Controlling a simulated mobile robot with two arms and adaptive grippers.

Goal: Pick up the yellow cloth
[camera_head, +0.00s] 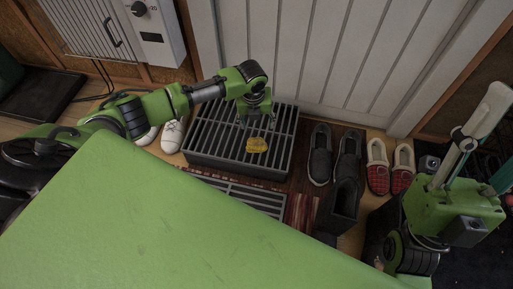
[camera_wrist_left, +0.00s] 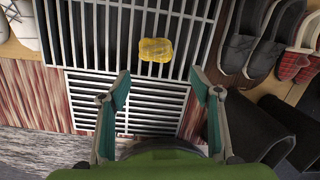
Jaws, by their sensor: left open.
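The yellow cloth (camera_head: 256,145) is a small crumpled piece lying on top of the dark slatted grate (camera_head: 205,135). It also shows in the left wrist view (camera_wrist_left: 156,49), beyond the fingertips and centred between them. My left gripper (camera_head: 256,120) hangs above the grate, just behind the cloth in the head view. In the left wrist view my left gripper (camera_wrist_left: 160,80) has its two teal-padded fingers wide apart, with nothing between them. My right gripper (camera_head: 499,140) is at the right edge, partly cut off, with its fingers spread and no object seen in it.
Dark slip-on shoes (camera_head: 320,155), red plaid slippers (camera_head: 378,167) and a dark boot (camera_head: 340,205) stand right of the grate. White shoes (camera_head: 172,133) are at its left. A lower grate (camera_head: 255,197) and striped rug (camera_head: 300,210) lie nearer. A panelled wall (camera_head: 330,60) rises behind.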

